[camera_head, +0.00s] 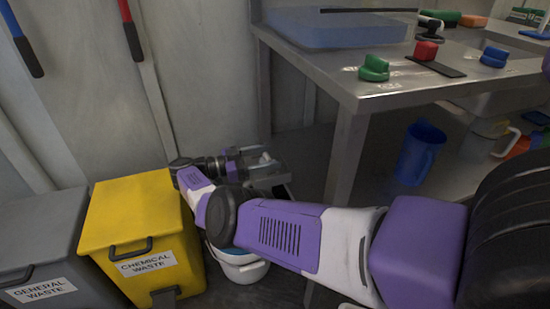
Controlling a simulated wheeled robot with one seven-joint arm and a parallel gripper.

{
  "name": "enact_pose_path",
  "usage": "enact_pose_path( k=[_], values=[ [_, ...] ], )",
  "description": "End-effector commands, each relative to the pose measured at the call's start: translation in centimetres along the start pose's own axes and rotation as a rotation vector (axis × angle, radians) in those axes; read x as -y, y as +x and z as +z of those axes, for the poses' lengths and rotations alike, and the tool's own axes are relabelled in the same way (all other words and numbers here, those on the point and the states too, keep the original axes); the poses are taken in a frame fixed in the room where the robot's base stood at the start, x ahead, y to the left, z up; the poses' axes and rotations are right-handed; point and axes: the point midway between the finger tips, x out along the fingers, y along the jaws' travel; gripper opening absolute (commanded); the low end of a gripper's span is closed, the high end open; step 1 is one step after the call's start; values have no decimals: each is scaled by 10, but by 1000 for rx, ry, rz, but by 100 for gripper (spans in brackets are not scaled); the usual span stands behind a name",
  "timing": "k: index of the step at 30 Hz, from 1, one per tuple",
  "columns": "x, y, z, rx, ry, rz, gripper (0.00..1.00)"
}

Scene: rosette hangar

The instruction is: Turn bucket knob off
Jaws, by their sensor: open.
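A white bucket (240,270) with some blue at its rim stands on the floor, partly hidden under my arm. Three knobs sit on the steel table: a green knob (374,70) near the front left corner, a red knob (425,51) on a dark strip, and a blue knob (494,57) to the right. I cannot tell which knob belongs to the bucket. My gripper (272,172) is open, low beside the table's left side, behind the bucket and well below and left of the knobs. Its fingertips are small and hard to make out, and I see nothing held.
A yellow chemical waste bin (138,225) stands left of my arm, with a grey general waste bin (40,240) beside it. The steel table (375,98) has a leg close to my arm. A blue jug (420,152) stands on its lower shelf. Red- and blue-handled tools hang on the wall.

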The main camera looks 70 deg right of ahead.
Motion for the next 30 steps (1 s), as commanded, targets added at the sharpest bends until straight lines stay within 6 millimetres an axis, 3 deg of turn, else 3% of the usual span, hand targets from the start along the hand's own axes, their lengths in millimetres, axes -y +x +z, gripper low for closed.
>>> enact_pose_path(
  k=[3,10,30],
  values=[
    [1,-23,5,1,0,-4,67],
    [0,-43,4,1,0,-1,67],
    [0,-47,1,-1,0,-1,67]
  ],
)
